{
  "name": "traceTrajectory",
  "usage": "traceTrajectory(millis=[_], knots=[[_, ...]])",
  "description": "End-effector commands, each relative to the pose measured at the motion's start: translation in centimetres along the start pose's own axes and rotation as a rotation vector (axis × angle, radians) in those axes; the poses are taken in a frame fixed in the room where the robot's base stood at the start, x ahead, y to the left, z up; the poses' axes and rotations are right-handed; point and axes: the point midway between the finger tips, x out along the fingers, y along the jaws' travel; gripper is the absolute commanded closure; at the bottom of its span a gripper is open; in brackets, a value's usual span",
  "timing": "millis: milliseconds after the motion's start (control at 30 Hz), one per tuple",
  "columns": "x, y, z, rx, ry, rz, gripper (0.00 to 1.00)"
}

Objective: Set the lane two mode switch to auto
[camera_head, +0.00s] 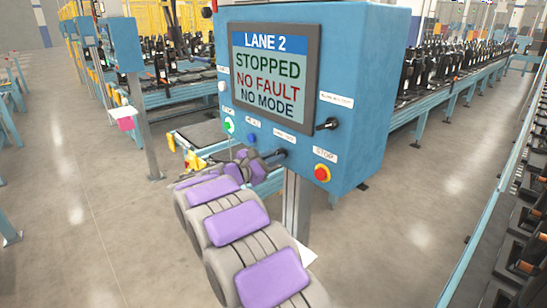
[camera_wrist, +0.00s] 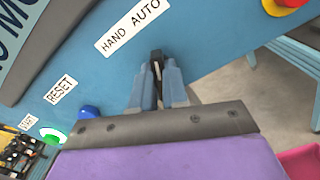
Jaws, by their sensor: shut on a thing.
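The lane 2 control box (camera_head: 370,60) is blue. Its screen (camera_head: 270,75) reads LANE 2, STOPPED, NO FAULT, NO MODE. The mode switch (camera_wrist: 156,56) is a dark knob by the HAND AUTO label (camera_wrist: 131,27). My gripper (camera_wrist: 157,68) is shut on this switch, with a finger on either side of it. The fingers hide much of the knob, so its exact setting is hard to tell. In the head view my arm reaches up from below, and the black switch end (camera_head: 281,154) shows at its tip.
A green button (camera_head: 230,125) and a blue button (camera_head: 252,138) sit left of the switch. A red stop button (camera_head: 322,172) and another black rotary switch (camera_head: 327,124) sit to the right. Conveyors (camera_head: 445,85) stand behind. Open floor (camera_head: 90,230) lies to the left.

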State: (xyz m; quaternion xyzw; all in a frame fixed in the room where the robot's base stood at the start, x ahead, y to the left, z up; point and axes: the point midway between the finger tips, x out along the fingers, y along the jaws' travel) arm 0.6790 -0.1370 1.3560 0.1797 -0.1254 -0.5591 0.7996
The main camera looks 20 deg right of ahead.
Motion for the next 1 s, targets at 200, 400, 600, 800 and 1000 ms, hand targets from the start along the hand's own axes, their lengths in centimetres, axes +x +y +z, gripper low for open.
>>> traceTrajectory(millis=[200, 400, 600, 800, 1000], knots=[[-0.02, 0.12, 0.07, 0.002, -0.001, 0.003, 1.0], [0.12, 0.05, 0.19, 0.056, -0.005, 0.001, 1.0], [0.16, -0.1, -0.03, 0.18, -0.004, 0.004, 1.0], [0.07, -0.12, -0.07, 0.319, -0.003, 0.004, 1.0], [-0.03, -0.05, -0.01, 0.36, -0.001, 0.004, 1.0]])
